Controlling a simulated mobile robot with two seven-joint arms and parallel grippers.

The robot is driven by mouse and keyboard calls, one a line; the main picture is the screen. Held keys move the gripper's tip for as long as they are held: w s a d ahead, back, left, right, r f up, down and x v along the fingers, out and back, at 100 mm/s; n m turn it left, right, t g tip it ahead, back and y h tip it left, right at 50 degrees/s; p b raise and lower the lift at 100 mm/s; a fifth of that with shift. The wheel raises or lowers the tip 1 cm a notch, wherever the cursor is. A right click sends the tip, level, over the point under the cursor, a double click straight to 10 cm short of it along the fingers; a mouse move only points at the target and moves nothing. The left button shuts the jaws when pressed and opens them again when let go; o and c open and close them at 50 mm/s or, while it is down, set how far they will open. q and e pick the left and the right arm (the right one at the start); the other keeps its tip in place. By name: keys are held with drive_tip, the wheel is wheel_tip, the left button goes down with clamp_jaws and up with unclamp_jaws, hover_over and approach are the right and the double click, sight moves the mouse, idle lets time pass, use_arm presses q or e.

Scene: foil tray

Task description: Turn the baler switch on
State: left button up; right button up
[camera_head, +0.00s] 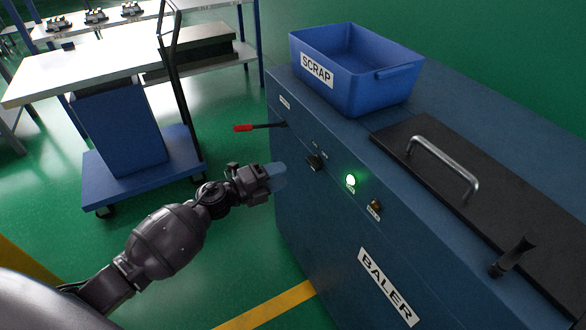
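The blue baler (345,245) fills the right side of the head view. On its front panel is a dark rotary switch knob (315,162) with small labels above it, too small to read. A green lamp (350,180) is lit to the right of the knob, and an unlit amber-brown lamp or button (375,205) sits further right. My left gripper (278,175) is in front of the panel, left of and slightly below the knob, apart from it. Its bluish fingertips point toward the panel and look empty; their gap cannot be made out. My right gripper is out of view.
A red-tipped lever (244,128) sticks out leftward from the baler, above my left gripper. A blue scrap bin (345,88) stands on top, beside a black lid (405,135) with a metal handle (442,165). A blue cart (140,170) stands at left. Green floor lies between.

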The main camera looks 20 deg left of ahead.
use_arm(q)
drive_tip(key=shift+v, duration=1.2)
